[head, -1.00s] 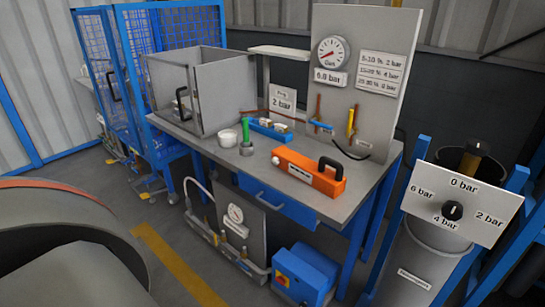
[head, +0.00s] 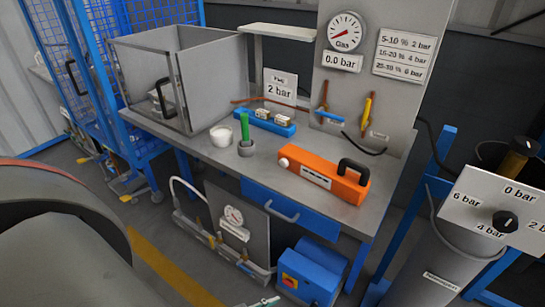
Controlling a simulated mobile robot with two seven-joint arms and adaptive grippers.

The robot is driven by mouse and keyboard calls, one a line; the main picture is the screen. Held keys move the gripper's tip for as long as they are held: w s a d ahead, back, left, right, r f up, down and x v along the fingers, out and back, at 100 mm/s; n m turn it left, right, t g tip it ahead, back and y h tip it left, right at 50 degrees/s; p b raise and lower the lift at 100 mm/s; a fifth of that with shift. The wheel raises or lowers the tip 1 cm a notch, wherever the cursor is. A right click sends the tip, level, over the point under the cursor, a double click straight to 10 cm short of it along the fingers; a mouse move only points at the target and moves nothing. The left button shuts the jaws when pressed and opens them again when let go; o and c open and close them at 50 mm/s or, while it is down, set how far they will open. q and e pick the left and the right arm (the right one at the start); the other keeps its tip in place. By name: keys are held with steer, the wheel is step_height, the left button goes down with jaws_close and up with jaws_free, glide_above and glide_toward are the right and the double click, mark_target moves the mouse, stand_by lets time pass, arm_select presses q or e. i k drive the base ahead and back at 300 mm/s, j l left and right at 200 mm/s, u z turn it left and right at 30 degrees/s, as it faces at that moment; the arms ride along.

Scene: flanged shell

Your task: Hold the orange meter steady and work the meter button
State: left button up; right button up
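The orange meter (head: 325,178) lies on the grey workbench (head: 215,172), near its front edge. It has a black handle (head: 353,170) on top at its right end and a pale label strip on its front. A small round white knob (head: 283,162) shows at its left end; it may be the meter button, but I cannot tell for sure. Nothing touches the meter. Neither of my grippers shows clearly in the head view.
A white cup (head: 221,136), a green-topped item (head: 245,137) and a blue block (head: 265,122) stand left of the meter. A gauge panel (head: 350,90) behind reads 0.0 bar. An open grey box (head: 215,75) is at left; a dial board (head: 480,212) is at right.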

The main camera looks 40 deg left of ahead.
mark_target(284, 162)
steer(key=i+j, duration=0.1)
steer(key=j, duration=0.35)
steer(key=i+j, duration=0.1)
steer(key=j, duration=0.4)
steer(key=i+j, duration=0.1)
steer(key=j, duration=0.35)
